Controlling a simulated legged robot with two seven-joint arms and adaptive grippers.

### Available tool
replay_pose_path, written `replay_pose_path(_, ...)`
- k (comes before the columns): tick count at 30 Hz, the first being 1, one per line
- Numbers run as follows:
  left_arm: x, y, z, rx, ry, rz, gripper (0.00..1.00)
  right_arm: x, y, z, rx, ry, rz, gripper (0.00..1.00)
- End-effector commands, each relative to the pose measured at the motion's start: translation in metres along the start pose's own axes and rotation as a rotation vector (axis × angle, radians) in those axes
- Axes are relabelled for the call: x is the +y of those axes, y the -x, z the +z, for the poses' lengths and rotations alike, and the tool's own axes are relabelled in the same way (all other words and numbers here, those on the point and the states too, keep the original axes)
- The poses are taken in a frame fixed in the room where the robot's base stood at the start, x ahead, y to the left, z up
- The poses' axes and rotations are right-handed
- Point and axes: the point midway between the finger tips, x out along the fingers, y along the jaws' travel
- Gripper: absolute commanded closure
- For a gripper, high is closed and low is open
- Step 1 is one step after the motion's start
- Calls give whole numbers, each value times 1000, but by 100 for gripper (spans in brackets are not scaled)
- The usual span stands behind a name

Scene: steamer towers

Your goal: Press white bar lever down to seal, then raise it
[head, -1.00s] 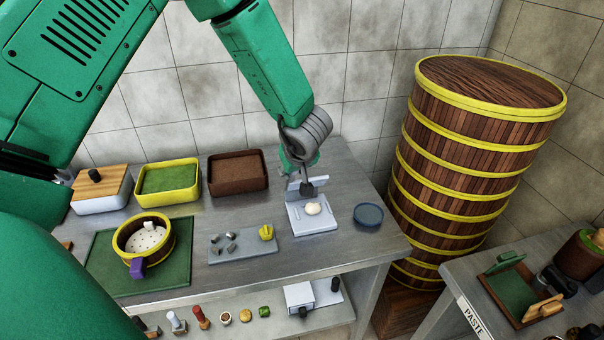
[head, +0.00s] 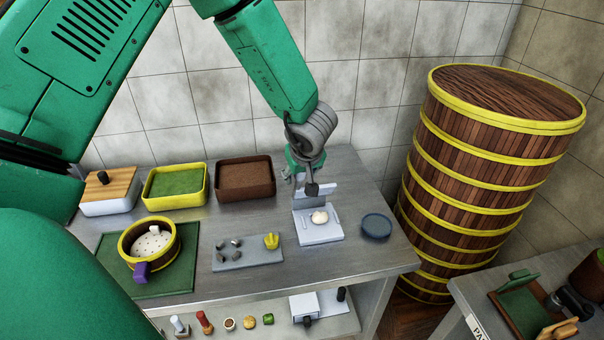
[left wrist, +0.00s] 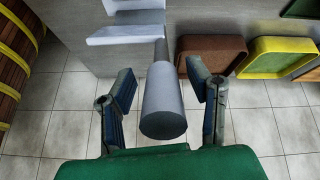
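A small white press (head: 327,237) stands on the steel counter. A pale dough ball (head: 320,217) sits on its base. Its white bar lever (head: 320,191) is up at the back, with a dark knob-like handle (head: 312,189). My left gripper (head: 303,178) is at the lever, coming from above and behind. In the left wrist view, the grey cylindrical handle (left wrist: 163,105) lies between the two spread fingers, with a visible gap on each side. The white bar and plate (left wrist: 130,35) show beyond it. My right gripper is not in view.
A blue dish (head: 376,226) lies right of the press. A grey board (head: 240,262) with small pieces and a steamer basket (head: 133,245) on a green mat are left. Brown (head: 245,180) and yellow (head: 175,186) trays stand behind. A tall steamer tower (head: 480,180) stands right.

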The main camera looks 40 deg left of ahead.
Motion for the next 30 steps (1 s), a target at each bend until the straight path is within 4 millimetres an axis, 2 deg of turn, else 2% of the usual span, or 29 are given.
replay_pose_path(4, 0, 4, 0, -1, 0, 0, 55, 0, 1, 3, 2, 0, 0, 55)
replay_pose_path(7, 1, 15, 0, 0, 1, 2, 55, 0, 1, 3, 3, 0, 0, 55)
replay_pose_path(15, 1, 72, -1, 0, 1, 3, 55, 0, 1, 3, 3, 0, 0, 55)
replay_pose_path(21, 2, 104, -1, -1, 1, 2, 55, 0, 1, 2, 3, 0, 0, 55)
replay_pose_path(25, 2, 114, -1, -2, 0, 0, 55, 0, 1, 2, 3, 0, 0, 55)
replay_pose_path(30, 2, 117, -1, -2, -1, -1, 55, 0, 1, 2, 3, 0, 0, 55)
